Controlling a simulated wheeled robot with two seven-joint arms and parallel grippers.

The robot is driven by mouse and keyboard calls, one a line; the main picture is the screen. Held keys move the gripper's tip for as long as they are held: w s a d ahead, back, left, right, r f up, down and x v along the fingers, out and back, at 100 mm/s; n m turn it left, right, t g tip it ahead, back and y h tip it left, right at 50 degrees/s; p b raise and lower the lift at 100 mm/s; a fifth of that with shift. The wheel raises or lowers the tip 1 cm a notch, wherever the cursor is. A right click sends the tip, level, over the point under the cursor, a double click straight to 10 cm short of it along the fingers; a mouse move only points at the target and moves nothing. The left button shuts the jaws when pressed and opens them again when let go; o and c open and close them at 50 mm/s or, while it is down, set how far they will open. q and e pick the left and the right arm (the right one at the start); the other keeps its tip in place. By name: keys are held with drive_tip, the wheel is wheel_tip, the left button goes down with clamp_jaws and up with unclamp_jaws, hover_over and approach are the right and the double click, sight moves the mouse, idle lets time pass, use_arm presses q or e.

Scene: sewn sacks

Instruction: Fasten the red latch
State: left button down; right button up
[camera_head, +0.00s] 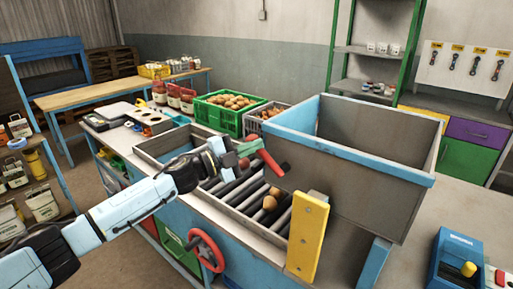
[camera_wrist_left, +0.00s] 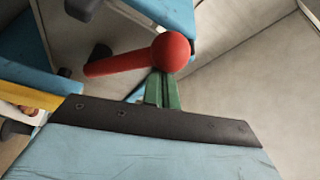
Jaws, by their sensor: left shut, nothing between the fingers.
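The red latch (camera_head: 269,161) is at the near left corner of the grey hopper with the blue rim. In the left wrist view, its red rod (camera_wrist_left: 115,64) ends in a round red knob (camera_wrist_left: 171,52). My left gripper (camera_head: 240,149) reaches in from the left, over the roller bed beside the latch. Its green fingers (camera_wrist_left: 163,90) are shut and empty, with their tips at the knob's lower edge. I cannot tell whether they touch it. My right gripper is not in view.
The blue-rimmed hopper (camera_head: 385,200) stands just right of the latch. Below are rollers with brown round items (camera_head: 270,202), a yellow upright plate (camera_head: 307,238) and a red handwheel (camera_head: 206,250). A green crate (camera_head: 225,117) of produce stands behind.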

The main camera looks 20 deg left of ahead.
use_arm(q)
drive_tip(key=shift+w+a+f+n+t+y+b, duration=0.2)
drive_tip(key=shift+a+f+n+t+b, duration=0.2)
drive_tip(key=shift+f+n+t+b, duration=0.75)
drive_tip(key=shift+w+a+f+n+t+y+b, duration=0.15)
drive_tip(key=shift+a+f+n+b, duration=0.35)
drive_tip(key=shift+n, duration=1.3)
drive_tip(key=shift+w+a+f+n+t+y+b, duration=0.1)
drive_tip(key=shift+a+f+n+t+y+b, duration=0.35)
drive_tip(key=shift+f+n, duration=0.75)
drive_tip(key=shift+d+r+n, duration=0.15)
drive_tip(key=shift+r+n, duration=0.05)
drive_tip(key=shift+n, duration=0.05)
drive_tip(key=s+a+p, duration=0.1)
drive_tip(key=s+a, duration=0.2)
drive_tip(key=s, duration=0.6)
drive_tip(key=shift+a, duration=0.2)
